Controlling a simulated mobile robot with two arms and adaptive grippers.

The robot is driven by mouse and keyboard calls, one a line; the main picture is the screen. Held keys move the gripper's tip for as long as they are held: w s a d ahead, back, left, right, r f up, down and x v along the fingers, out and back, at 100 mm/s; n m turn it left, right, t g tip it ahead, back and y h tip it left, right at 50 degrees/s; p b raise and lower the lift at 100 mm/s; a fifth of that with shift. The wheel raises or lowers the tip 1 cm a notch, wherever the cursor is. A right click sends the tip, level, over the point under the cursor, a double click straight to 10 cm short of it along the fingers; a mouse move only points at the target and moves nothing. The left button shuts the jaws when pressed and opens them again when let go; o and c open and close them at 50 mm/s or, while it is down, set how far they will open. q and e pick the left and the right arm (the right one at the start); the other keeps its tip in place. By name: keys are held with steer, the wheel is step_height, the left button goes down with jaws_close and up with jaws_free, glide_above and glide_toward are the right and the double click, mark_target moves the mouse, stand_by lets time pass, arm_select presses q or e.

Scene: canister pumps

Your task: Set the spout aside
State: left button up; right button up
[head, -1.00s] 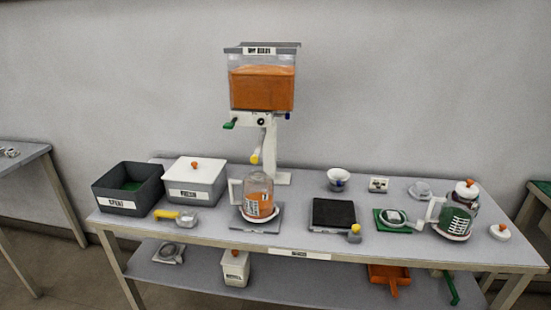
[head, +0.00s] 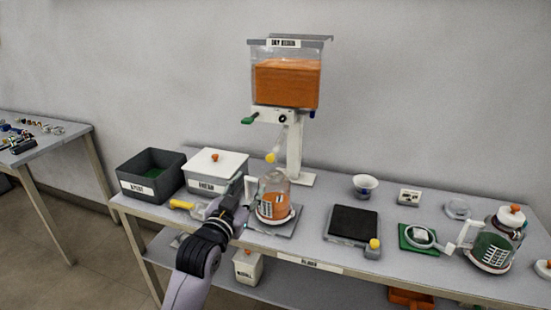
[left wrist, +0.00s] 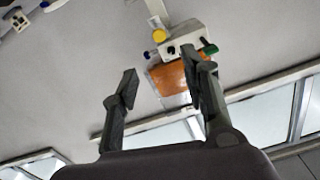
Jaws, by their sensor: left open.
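The dispenser (head: 285,85) stands at the back of the table, with an orange fill. A pale spout-like tube with a yellow tip (head: 271,158) hangs below its body; I cannot tell for sure that this is the spout. The yellow tip also shows in the left wrist view (left wrist: 159,35), seen upside down. My left gripper (head: 232,205) is over the table's front edge, left of the orange-filled jug (head: 272,204). In the left wrist view its fingers (left wrist: 165,85) are apart with nothing held between them. My right gripper is not in view.
A grey open bin (head: 150,190) and a white-lidded box (head: 217,165) stand at the left. A yellow-handled tool (head: 182,204) lies partly behind my arm. A black-topped scale (head: 352,223), a green mat (head: 410,243) and a green-filled jug (head: 493,250) are at the right.

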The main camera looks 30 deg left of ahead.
mark_target(270, 159)
arm_select(q)
steer(key=p+x, duration=0.1)
steer(key=x, duration=1.4)
steer(key=shift+w, duration=0.4)
steer(key=shift+c, duration=0.5)
jaws_close()
